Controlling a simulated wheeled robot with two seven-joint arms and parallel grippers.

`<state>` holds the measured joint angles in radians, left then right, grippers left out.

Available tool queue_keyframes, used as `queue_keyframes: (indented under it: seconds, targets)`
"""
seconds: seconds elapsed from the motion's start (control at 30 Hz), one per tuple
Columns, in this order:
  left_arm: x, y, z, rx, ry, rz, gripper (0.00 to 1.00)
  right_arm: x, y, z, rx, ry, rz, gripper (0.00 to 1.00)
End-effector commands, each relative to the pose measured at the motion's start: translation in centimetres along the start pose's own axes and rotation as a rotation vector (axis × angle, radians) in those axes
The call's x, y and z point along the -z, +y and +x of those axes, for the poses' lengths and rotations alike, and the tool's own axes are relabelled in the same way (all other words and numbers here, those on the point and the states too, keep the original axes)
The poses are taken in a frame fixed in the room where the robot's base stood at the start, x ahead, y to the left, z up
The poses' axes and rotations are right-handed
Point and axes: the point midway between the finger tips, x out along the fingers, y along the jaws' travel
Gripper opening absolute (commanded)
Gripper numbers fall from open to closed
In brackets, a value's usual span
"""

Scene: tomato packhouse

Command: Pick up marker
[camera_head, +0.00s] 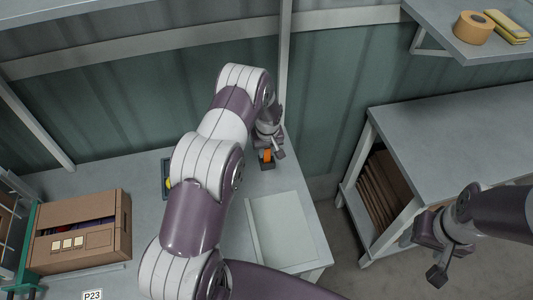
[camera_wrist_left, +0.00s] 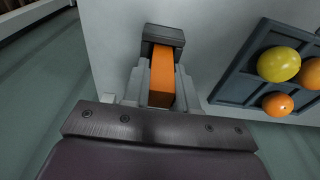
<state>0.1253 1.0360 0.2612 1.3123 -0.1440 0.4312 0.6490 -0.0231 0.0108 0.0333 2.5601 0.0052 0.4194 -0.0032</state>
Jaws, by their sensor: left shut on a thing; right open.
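The marker (camera_wrist_left: 161,78) is an orange, block-like piece in the left wrist view, with a dark grey part at its far end. My left gripper (camera_wrist_left: 160,88) is shut on it, with a pale finger on each side. In the head view the orange marker (camera_head: 267,156) shows at my left gripper (camera_head: 269,150), over the back right of the table. I cannot tell whether its dark end touches the table. My right gripper (camera_head: 422,258) is open and empty, over the floor at the right.
A dark tray (camera_wrist_left: 231,88) with yellow and orange tomatoes lies beside the marker. A cardboard box (camera_head: 108,250) stands at the left of the table. A pale flat panel (camera_head: 285,230) lies at front right. A second bench (camera_head: 440,130) and a shelf with a tape roll (camera_head: 473,27) are right.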

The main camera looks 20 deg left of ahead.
Motion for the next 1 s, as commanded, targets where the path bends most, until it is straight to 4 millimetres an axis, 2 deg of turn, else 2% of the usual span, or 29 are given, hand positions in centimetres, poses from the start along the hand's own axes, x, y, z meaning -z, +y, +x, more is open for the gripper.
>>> queue_keyframes:
  seconds: [0.17, 0.37, 0.8, 1.0]
  targets:
    - [0.2, 0.1, -0.6, -0.002, 0.003, 0.000, 0.01, 0.0, 0.0, 0.4, 0.000, 0.000, 0.000, 0.66]
    - [0.6, 0.1, -3.6, -0.002, 0.005, 0.000, 0.01, -0.2, 0.0, 1.8, 0.000, 0.000, 0.000, 0.66]
    - [-7.5, 4.9, -10.7, -0.002, 0.002, 0.004, 0.01, -0.5, 0.0, 4.5, 0.000, 0.000, 0.000, 0.66]
    - [-8.7, 5.7, -12.6, -0.001, 0.001, 0.001, 0.01, -0.5, 0.0, 4.3, 0.000, 0.000, 0.000, 0.66]
